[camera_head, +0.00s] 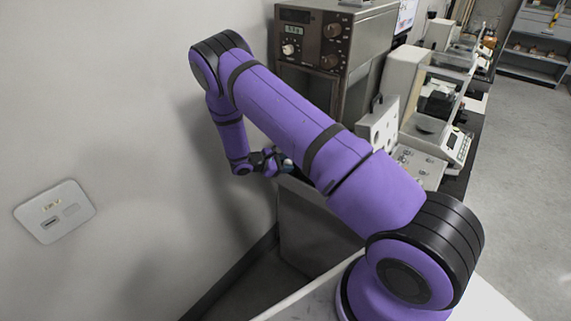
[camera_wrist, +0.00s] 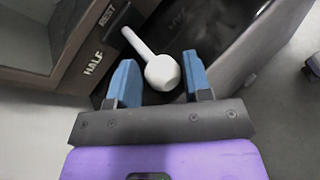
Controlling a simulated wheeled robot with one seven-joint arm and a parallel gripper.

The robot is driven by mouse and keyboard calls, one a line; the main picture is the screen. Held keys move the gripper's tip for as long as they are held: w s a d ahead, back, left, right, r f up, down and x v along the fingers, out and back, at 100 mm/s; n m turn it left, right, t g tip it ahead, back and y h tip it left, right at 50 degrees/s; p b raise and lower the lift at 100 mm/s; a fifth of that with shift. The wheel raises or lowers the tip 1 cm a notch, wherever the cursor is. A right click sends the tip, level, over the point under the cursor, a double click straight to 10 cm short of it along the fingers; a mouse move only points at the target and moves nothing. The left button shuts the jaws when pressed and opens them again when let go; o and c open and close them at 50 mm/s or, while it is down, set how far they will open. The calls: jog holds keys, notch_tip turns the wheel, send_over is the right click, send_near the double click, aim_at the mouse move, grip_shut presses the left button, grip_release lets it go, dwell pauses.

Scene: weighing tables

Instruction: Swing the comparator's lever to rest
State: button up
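The comparator (camera_head: 312,52) is a tall brown-grey cabinet with dark knobs and a small display, against the wall in the head view. Its lever (camera_wrist: 140,43) is a white rod ending in a round white knob (camera_wrist: 162,73) in the wrist view. The rod comes from beside the brown panel marked REST (camera_wrist: 106,14) and HALF (camera_wrist: 93,62). My gripper (camera_wrist: 159,63) is open, its blue fingers on either side of the knob with narrow gaps showing. In the head view my gripper (camera_head: 284,164) is low beside the cabinet; the lever cannot be made out there.
A dark, glossy surface and a grey side panel (camera_wrist: 240,48) lie close to the right finger in the wrist view. A wall with a socket plate (camera_head: 55,211) stands left of my arm. A balance (camera_head: 455,143) stands farther right along the bench.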

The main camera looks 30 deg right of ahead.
jog(key=v, duration=1)
jog(key=shift+a, duration=0.4)
jog(key=shift+w+r, duration=0.1)
jog(key=shift+r, duration=0.05)
